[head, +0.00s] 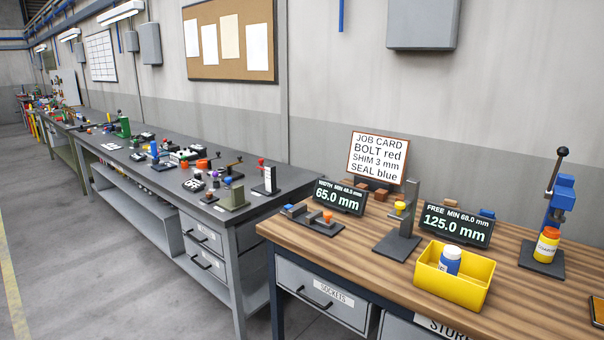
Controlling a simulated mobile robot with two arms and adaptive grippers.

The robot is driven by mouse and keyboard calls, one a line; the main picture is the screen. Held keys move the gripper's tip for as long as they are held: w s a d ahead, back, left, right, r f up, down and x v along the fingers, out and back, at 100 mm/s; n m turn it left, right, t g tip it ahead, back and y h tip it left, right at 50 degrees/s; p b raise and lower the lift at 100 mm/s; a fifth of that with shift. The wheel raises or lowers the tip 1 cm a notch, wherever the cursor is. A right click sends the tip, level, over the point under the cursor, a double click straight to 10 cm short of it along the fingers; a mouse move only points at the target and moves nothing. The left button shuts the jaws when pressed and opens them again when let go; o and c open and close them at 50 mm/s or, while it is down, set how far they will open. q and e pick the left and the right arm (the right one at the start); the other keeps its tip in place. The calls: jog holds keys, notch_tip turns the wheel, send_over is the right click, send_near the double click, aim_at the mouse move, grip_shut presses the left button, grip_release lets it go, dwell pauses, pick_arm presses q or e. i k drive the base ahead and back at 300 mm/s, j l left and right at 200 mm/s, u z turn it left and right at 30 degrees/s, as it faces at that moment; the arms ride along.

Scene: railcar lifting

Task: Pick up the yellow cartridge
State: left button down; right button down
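A yellow cylinder with an orange-red top and a pale label, which looks like the yellow cartridge (545,247), stands upright at the right of the wooden bench. It is on the dark base of a blue lever press (559,205), below the press head. A smaller yellow piece (400,208) sits on a grey upright stand (409,220) near the middle of the bench. Neither of my grippers shows in the head view.
A yellow bin (475,285) at the bench's front holds a blue container with a white cap (450,261). Two display signs (340,196) (456,227) and a job card (378,157) stand behind. A clamp fixture (313,221) is at left. Bare wood lies between bin and press.

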aim_at(545, 248)
jog(key=z, duration=1.4)
jog(key=i, duration=0.4)
